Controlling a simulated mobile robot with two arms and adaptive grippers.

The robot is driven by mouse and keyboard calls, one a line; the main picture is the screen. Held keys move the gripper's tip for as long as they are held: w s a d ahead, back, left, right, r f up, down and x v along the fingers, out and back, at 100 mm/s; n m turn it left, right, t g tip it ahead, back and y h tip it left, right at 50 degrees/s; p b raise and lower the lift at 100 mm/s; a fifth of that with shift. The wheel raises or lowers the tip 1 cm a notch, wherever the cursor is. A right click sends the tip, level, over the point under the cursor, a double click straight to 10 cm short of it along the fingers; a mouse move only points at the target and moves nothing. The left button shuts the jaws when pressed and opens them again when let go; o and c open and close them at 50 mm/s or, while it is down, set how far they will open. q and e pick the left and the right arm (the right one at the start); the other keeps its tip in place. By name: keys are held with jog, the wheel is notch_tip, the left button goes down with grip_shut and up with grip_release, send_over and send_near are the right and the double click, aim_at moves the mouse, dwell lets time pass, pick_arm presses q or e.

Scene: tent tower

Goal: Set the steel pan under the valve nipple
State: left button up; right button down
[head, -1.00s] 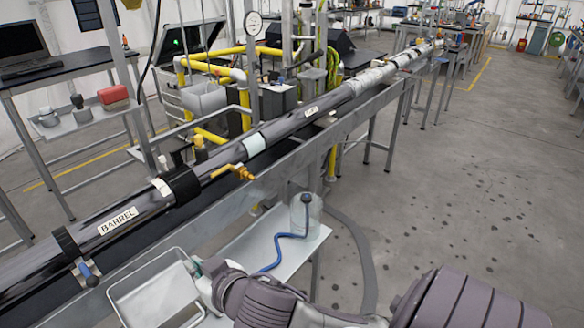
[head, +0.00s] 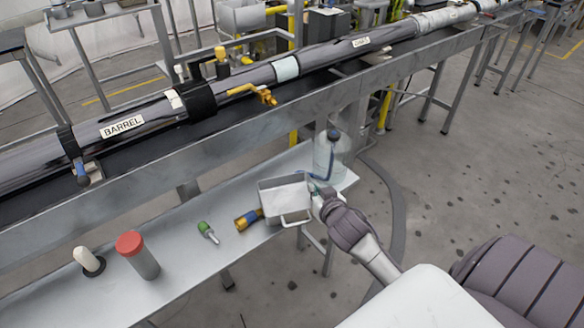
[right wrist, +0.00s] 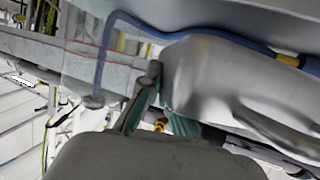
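The steel pan (head: 284,205), a shallow open tray with a wire handle, is at the right part of the lower shelf. I cannot tell whether it rests there or hangs just above. My right gripper (head: 316,191) is at its right side. In the right wrist view, the fingers (right wrist: 157,88) lean together and look shut on the edge of the pan (right wrist: 215,75); the tips are partly hidden. The brass valve (head: 255,94) sticks out of the barrel (head: 145,113), above and behind the pan. My left gripper is out of view.
On the shelf (head: 190,245), left of the pan, are a brass-and-blue fitting (head: 248,219), a green-handled tool (head: 208,231), a red-capped cylinder (head: 138,254) and a white-topped piece (head: 89,261). A clear jar (head: 332,155) with a blue hose stands close behind the pan's right.

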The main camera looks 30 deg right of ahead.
jog(key=w+d, duration=0.1)
jog(key=w, duration=0.2)
jog(key=w+d, duration=0.1)
jog(key=w, duration=0.3)
jog(key=w+d, duration=0.1)
jog(key=w, duration=0.2)
jog(key=shift+w+d+r, duration=0.1)
jog(key=shift+w, duration=0.25)
jog(key=w, duration=0.2)
jog(key=shift+w+d, duration=0.35)
jog(key=shift+d, duration=0.05)
jog(key=shift+f, duration=0.7)
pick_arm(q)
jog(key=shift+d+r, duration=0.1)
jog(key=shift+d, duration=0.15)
pick_arm(e)
jog(key=shift+s+f, duration=0.1)
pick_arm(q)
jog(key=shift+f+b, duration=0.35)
pick_arm(e)
jog(key=shift+f, duration=0.6)
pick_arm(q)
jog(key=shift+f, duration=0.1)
pick_arm(e)
jog(key=c, duration=1.3)
grip_release()
